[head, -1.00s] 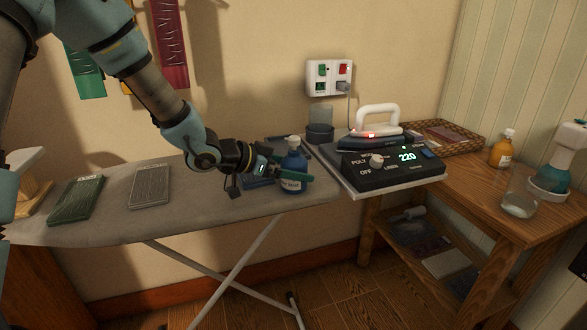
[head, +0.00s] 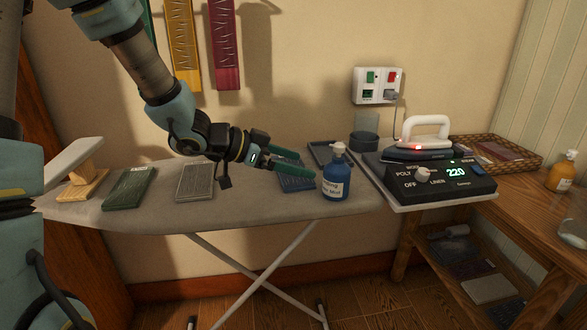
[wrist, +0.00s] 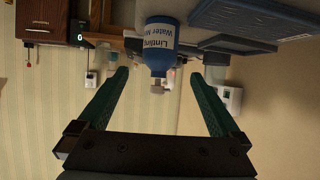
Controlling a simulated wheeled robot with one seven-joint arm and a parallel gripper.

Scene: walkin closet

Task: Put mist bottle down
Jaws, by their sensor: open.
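The mist bottle (head: 336,178) is blue with a white label and a pale top. It stands upright on the right part of the grey ironing board (head: 240,214). My gripper (head: 290,166) is open and empty, to the left of the bottle, with its green fingers pointing toward it. In the wrist view the bottle (wrist: 160,45) appears upside down beyond the fingertips, roughly centred between them, with a gap to the gripper (wrist: 160,82).
An iron (head: 423,138) stands on a station with a dial and a lit display reading 220 (head: 441,180). A blue pad (head: 296,182) lies behind my fingers. Green (head: 130,188) and grey (head: 195,181) pads lie on the left part of the board. A wall socket panel (head: 377,86) is behind.

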